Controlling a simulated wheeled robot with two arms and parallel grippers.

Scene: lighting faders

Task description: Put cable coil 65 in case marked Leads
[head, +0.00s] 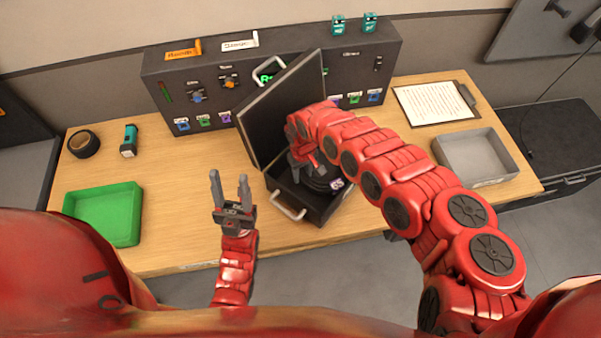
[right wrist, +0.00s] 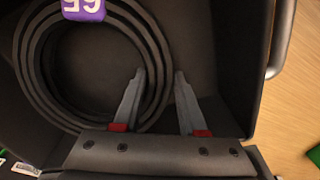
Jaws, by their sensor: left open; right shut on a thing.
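Cable coil 65, a black ring of cable with a purple tag (right wrist: 84,8), lies inside the open black case (head: 318,212); it also shows in the head view (head: 318,178). My right gripper (right wrist: 158,76) is down in the case, shut on the coil's ring, one finger inside the ring and one outside. The case lid (head: 283,113) stands raised at the back left. I cannot read a Leads mark on the case. My left gripper (head: 229,177) is open and empty over the front of the table, left of the case.
A green tray (head: 104,212) stands at the left, with a roll of black tape (head: 83,144) and a teal device (head: 129,140) behind it. A control panel (head: 160,92) stands along the back. A grey tray (head: 474,178) and a clipboard (head: 437,103) are at the right.

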